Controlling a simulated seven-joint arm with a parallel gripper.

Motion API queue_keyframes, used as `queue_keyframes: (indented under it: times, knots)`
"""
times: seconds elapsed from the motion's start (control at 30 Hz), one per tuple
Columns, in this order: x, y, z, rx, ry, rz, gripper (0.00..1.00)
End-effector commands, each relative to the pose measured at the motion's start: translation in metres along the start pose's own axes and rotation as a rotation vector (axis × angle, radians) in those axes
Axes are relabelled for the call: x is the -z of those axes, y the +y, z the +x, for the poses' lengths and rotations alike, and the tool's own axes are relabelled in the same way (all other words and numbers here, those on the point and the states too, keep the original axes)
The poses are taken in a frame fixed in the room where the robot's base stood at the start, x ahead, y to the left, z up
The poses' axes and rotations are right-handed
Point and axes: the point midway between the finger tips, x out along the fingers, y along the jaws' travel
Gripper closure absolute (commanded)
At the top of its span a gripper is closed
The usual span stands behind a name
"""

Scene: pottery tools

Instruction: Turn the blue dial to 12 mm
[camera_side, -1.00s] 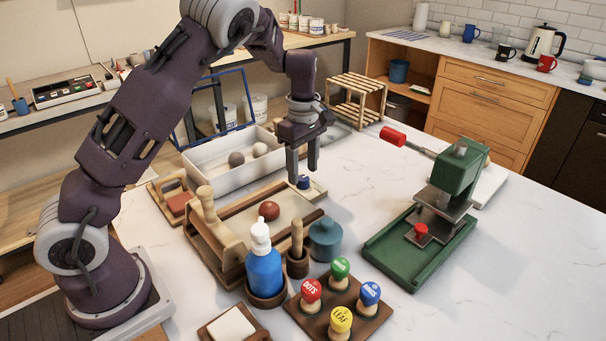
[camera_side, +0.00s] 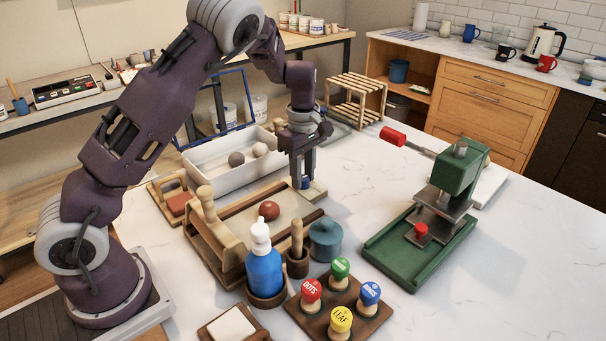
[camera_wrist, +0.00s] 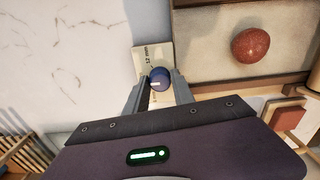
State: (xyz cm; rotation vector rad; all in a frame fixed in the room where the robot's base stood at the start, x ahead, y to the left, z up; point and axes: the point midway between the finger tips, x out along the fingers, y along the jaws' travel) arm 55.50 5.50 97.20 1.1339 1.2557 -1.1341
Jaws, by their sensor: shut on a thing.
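The blue dial (camera_wrist: 160,79) is a small round knob with a white pointer line, on a pale plate (camera_wrist: 140,60) with printed markings beside the wooden slab frame. Part of the plate's print shows in the wrist view, but I cannot read the full scale. In the side view the blue dial (camera_side: 305,183) shows between the fingertips, partly hidden. My gripper (camera_wrist: 158,92) points down with its fingers closed on the sides of the dial. The white pointer lies toward the left in the wrist view.
A red-brown clay ball (camera_side: 269,210) lies on the slab board. A white tub (camera_side: 212,178) with balls stands behind. A teal lidded pot (camera_side: 325,240), a blue bottle (camera_side: 263,272) and a green press (camera_side: 425,240) stand nearby. The countertop between dial and press is clear.

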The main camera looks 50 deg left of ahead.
Motion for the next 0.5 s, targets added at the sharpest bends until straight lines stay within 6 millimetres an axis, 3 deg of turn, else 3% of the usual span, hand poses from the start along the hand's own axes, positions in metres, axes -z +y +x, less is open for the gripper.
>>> queue_keyframes:
  times: [0.5]
  knots:
    - [0.0001, 0.0004, -0.0008, -0.002, -0.002, 0.39, 1.0]
